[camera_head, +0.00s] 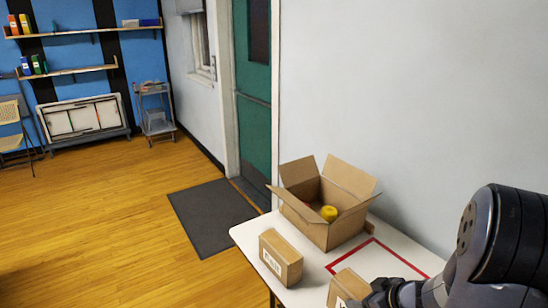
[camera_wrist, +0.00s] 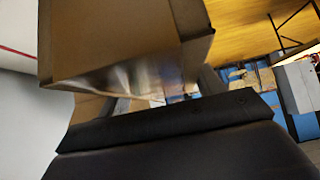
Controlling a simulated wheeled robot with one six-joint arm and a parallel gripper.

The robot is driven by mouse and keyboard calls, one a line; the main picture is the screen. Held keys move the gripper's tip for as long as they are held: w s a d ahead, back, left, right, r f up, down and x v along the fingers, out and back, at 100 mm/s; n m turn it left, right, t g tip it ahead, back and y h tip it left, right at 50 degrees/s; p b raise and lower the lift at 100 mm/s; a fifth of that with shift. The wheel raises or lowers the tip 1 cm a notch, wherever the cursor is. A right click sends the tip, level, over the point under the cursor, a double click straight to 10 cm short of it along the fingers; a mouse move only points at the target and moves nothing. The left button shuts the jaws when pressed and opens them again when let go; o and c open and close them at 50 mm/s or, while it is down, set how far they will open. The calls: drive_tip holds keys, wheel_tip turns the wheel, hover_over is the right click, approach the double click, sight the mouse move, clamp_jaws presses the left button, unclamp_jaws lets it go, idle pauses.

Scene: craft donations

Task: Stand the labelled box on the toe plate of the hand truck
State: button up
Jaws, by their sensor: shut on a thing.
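My gripper (camera_head: 378,293) is at the bottom right of the head view, shut on a cardboard box (camera_head: 347,287) with part of a white label showing. The held box (camera_wrist: 110,40) fills much of the upper left of the wrist view; its label is hidden there. A second small cardboard box (camera_head: 281,257) with a white label stands on the white table, left of the held one. I cannot tell whether the held box touches the table. I see no hand truck or toe plate in either view.
A dark mat (camera_head: 212,217) lies before the green door (camera_head: 252,90). A grey trolley (camera_head: 155,115) stands far back. The wooden floor (camera_head: 110,220) is clear.

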sight(333, 296)
drive_tip(key=shift+w+a+m, duration=0.3)
drive_tip(key=shift+w+a, duration=0.35)
drive_tip(key=shift+a, duration=0.05)
drive_tip(key=w+a+m, duration=0.1)
drive_tip(key=w+a+h, duration=0.1)
drive_tip(key=a, duration=0.1)
drive_tip(key=shift+w+f+m+t+h, duration=0.25)
drive_tip(key=shift+f+m+t+h, duration=0.05)
drive_tip(key=shift+f+m+t, duration=0.1)
drive_tip(key=shift+w+a+f+m+h, duration=0.2)
drive_tip(key=shift+a+f+m+h, duration=0.1)
drive_tip(key=shift+a+f+m, duration=0.15)
drive_tip(key=shift+a+f+m+t+h, duration=0.3)
drive_tip(key=shift+a+f+m+h, duration=0.1)
drive_tip(key=shift+f+m+h, duration=0.15)
drive_tip(key=shift+s+a+f+m+h, duration=0.15)
drive_tip(key=shift+s+a+f+m, duration=0.05)
drive_tip(key=shift+f, duration=0.2)
drive_tip(key=shift+s+a+f+m+h, duration=0.1)
drive_tip(key=shift+s+a+f+m, duration=0.1)
drive_tip(key=shift+f, duration=0.15)
drive_tip(key=s+f+m, duration=0.1)
drive_tip(key=s+f+h, duration=0.1)
drive_tip(key=f, duration=0.1)
drive_tip(key=shift+s+a+m, duration=0.1)
drive_tip(key=shift+a+m, duration=0.3)
